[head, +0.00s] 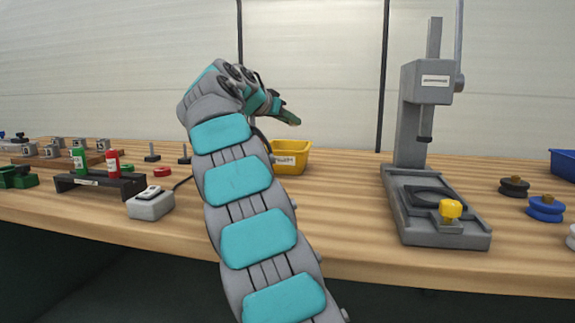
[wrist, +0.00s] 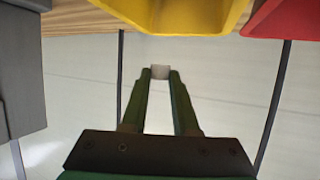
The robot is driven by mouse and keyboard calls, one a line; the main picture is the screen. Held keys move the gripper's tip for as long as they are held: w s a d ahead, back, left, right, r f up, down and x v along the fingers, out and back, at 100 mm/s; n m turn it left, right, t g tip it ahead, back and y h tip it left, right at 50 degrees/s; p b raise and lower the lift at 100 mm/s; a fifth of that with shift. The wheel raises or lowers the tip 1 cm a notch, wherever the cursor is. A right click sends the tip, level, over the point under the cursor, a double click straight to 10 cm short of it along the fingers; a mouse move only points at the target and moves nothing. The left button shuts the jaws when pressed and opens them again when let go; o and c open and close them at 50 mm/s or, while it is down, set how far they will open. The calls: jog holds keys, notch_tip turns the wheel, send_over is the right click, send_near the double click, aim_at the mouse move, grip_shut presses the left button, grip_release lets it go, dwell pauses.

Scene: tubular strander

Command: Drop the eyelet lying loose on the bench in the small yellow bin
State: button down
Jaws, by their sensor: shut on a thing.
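The small yellow bin (head: 291,157) stands on the bench, just right of my arm and partly behind it in the head view. Its yellow wall also shows at the top of the wrist view (wrist: 185,14). My gripper (head: 291,119) is raised above the bench near the bin. In the wrist view my gripper (wrist: 160,76) has its green fingers closed on a small pale grey piece, the eyelet (wrist: 160,71), held at the fingertips. The eyelet cannot be made out in the head view. No loose eyelet shows on the bench.
A red bin (wrist: 288,18) sits beside the yellow one in the wrist view. A grey press (head: 412,115) stands to the right. A grey button box (head: 151,204) and a rack (head: 98,182) with green and red cylinders are to the left. Bench between bin and press is clear.

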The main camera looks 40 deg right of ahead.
jog(key=c, duration=0.6)
grip_release()
jog(key=v, duration=0.7)
jog(key=shift+a+r, duration=0.2)
jog(key=shift+a, duration=0.1)
jog(key=shift+s, duration=0.1)
